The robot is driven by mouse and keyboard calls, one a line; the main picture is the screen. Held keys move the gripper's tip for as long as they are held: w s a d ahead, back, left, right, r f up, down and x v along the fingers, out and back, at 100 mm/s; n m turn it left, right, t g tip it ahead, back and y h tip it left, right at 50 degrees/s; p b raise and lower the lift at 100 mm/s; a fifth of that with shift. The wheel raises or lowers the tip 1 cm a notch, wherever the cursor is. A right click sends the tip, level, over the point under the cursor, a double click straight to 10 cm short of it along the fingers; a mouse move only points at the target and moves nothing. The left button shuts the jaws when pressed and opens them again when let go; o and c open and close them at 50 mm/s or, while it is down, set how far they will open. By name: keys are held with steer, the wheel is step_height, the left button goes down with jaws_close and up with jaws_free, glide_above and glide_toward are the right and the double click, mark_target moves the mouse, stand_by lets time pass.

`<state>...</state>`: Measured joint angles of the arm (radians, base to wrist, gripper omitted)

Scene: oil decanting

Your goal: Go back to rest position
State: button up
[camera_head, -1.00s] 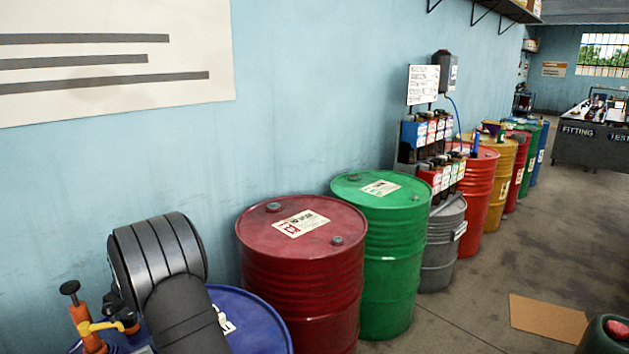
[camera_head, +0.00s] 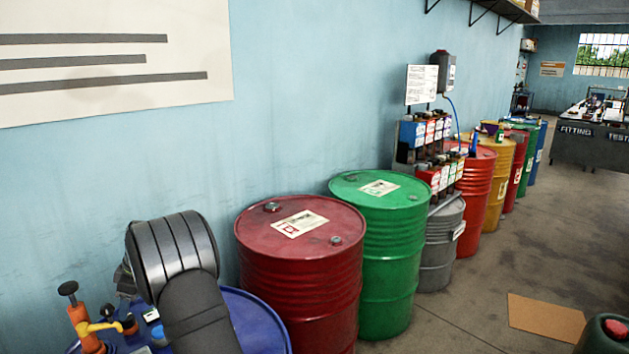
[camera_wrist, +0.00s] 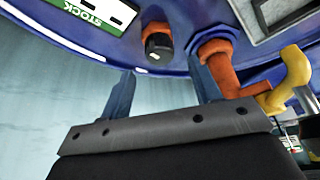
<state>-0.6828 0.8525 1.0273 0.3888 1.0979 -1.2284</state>
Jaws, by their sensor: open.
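My gripper (camera_wrist: 163,92) shows in the wrist view with its two fingers apart and nothing between them. Beyond the fingertips is the top of a blue drum (camera_wrist: 160,60), with an orange-rimmed dark cap (camera_wrist: 158,42) and an orange pump pipe (camera_wrist: 222,70) with a yellow spout (camera_wrist: 288,75). In the head view my dark arm bends over the blue drum (camera_head: 255,318) at the lower left, and the gripper is hidden there. The orange hand pump (camera_head: 85,325) with its black knob stands on that drum, left of my arm. I cannot tell whether a finger touches the pipe.
A dark red drum (camera_head: 300,260), a green drum (camera_head: 385,250) and a grey bin (camera_head: 440,245) stand along the blue wall. A rack of small containers (camera_head: 430,150) and more drums stand farther back. Brown cardboard (camera_head: 545,318) lies on open floor at the right.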

steer(key=shift+v, duration=2.5)
